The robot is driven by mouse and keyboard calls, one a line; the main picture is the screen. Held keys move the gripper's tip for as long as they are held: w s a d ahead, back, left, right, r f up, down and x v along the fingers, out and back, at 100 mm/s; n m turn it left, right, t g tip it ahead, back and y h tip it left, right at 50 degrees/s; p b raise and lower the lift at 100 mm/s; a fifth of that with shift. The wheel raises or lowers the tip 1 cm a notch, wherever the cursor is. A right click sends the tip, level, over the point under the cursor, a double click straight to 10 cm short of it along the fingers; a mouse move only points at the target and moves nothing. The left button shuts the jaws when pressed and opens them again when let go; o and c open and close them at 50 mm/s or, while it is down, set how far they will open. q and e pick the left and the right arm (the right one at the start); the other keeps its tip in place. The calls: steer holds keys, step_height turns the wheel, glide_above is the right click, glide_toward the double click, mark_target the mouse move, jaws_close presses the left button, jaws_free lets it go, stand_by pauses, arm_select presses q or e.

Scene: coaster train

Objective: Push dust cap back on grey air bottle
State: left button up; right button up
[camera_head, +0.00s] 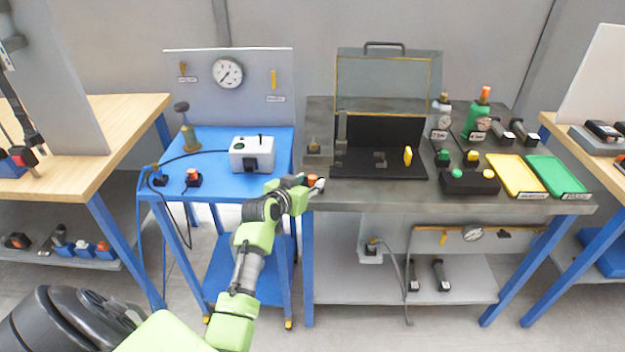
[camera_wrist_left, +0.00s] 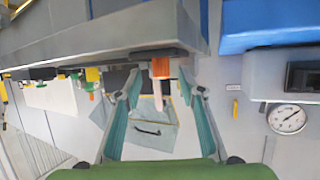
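The grey air bottle (camera_head: 441,118) stands upright at the back right of the dark bench, left of a green bottle (camera_head: 476,118) with an orange top. My left gripper (camera_head: 306,184) is at the left front edge of that bench, far from the bottle. In the left wrist view its two fingers (camera_wrist_left: 160,80) are apart, with an orange piece (camera_wrist_left: 160,67) with a pale tip between them. Gaps show on both sides of it. I cannot tell whether this piece is the dust cap. My right gripper is out of view.
The dark bench (camera_head: 450,202) carries an open clear-lidded case (camera_head: 388,85), black-based buttons, and yellow (camera_head: 516,175) and green (camera_head: 557,177) trays. A blue table (camera_head: 215,187) with a white box (camera_head: 252,154) and a cable stands left of it.

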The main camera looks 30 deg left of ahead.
mark_target(312, 177)
arm_select(q)
steer(key=shift+r+x, duration=0.1)
steer(key=shift+x, duration=0.8)
steer(key=shift+r+x, duration=0.15)
steer(key=shift+x, duration=0.8)
steer(key=shift+a, duration=0.1)
steer(key=c, duration=0.9)
steer(key=shift+r, duration=0.15)
